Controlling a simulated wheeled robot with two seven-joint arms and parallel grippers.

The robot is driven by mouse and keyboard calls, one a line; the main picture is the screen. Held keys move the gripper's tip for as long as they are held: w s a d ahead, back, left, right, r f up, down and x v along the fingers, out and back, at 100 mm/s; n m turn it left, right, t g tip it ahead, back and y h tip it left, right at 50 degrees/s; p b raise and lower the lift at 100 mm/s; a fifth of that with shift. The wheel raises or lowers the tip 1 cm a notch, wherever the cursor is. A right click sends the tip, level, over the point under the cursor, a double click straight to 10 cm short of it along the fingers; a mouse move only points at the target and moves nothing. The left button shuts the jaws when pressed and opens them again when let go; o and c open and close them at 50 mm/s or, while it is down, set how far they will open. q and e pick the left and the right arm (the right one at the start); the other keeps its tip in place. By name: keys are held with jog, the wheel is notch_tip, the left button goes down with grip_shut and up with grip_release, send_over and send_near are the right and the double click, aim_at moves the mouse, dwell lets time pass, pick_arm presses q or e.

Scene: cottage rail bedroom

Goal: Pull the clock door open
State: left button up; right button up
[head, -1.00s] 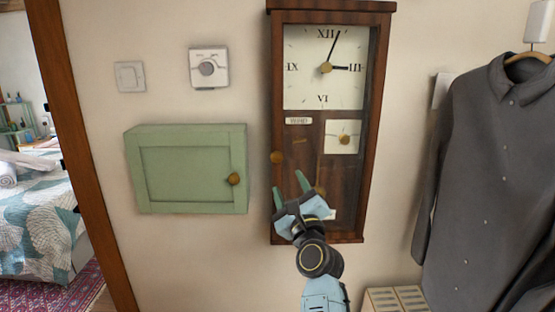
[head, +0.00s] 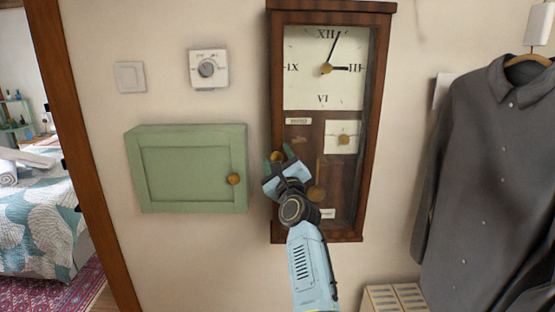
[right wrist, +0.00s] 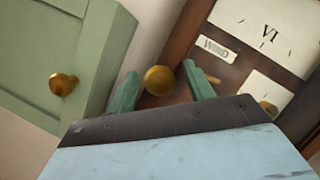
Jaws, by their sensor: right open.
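The wall clock (head: 376,130) is a tall dark wooden case with a glazed door, and the door looks closed. Its brass knob (head: 277,157) sits on the door's left edge. My right gripper (head: 277,158) is at the knob in the head view, its fingers open on either side of it. In the right wrist view the round knob (right wrist: 159,80) shows between the two green fingertips (right wrist: 160,88), with a gap to the right finger. Whether the left finger touches it, I cannot tell. My left gripper is not in view.
A green wall cabinet (head: 186,168) with its own brass knob (head: 234,179) hangs close to the left of the clock. A thermostat (head: 208,69) and a switch (head: 130,77) are above it. A grey shirt (head: 487,175) hangs at right.

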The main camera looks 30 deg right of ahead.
jog(key=c, duration=1.1)
jog(key=shift+s, duration=0.1)
grip_shut()
jog(key=shift+a, duration=0.1)
